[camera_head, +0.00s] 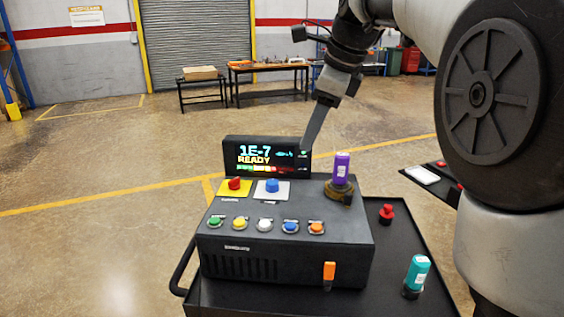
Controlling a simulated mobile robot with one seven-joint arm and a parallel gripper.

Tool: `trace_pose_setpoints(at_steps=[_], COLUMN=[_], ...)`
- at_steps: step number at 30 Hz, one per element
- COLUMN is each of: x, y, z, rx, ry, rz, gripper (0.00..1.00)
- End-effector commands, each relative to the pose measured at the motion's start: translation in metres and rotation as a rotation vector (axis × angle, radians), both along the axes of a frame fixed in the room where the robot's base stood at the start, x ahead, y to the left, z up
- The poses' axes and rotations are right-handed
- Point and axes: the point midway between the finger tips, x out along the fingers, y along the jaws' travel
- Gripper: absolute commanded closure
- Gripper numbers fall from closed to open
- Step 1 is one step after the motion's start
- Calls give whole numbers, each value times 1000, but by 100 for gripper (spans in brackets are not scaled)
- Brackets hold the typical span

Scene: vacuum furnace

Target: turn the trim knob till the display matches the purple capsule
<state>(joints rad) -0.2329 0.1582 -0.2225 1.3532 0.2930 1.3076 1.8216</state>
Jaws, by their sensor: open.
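The display (267,156) at the back of the dark console reads "1E-7 READY", with a small coloured bar below. The purple capsule (342,168) stands upright with a white label in a brass-coloured holder (340,192) at the console's right. No trim knob is legibly labelled; a blue knob (272,185) sits on a pale plate below the display, and I cannot tell if it is the trim one. My gripper (308,147) points down near the display's right edge, left of the capsule, holding nothing visible. Only one long finger shows clearly.
A red button (234,184) on a yellow plate and a row of several coloured buttons (265,225) are on the console (240,262). An orange lever (329,271) is on its front. A teal capsule (417,272) and a red knob (386,212) stand on the cart's right.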

Motion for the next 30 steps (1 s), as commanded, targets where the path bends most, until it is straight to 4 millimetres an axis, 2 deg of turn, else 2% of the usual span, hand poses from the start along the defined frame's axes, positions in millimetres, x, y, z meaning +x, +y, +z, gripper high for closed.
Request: trace_pose_setpoints(at_steps=[1,6,14,30], x=[18,47,58,88], y=[11,33,44,74], z=[-11,-19,-34,-137], rx=[32,109,133,131], ry=[35,115,145,144], rz=[-81,-289,-358,-356], gripper=[52,52,52,52])
